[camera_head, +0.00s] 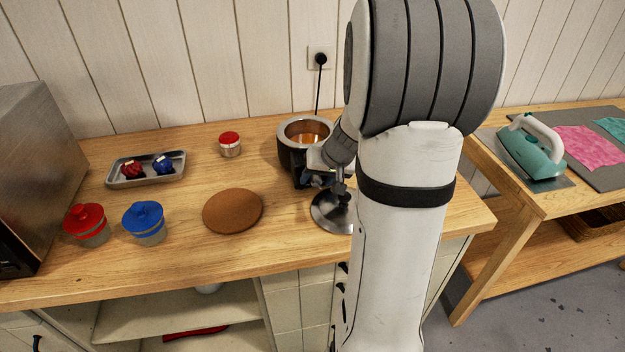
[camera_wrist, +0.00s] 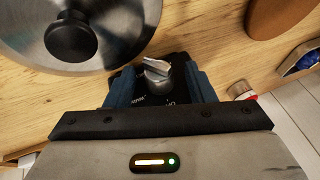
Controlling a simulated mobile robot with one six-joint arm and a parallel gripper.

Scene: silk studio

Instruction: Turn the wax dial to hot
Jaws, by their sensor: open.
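The wax pot (camera_head: 291,160) is a dark round pot with amber wax inside, standing at the back of the wooden counter. Its dial (camera_wrist: 156,70) shows in the wrist view as a silver knob with a raised grip bar on a black panel with white lettering. The lettering is too small to read fully, so I cannot tell the setting. My gripper (camera_wrist: 157,84) is open, with its two blue fingers on either side of the dial. I cannot tell whether either finger touches it. In the head view my wrist and arm hide the dial.
A steel lid (camera_wrist: 80,35) with a black knob lies close to my gripper.

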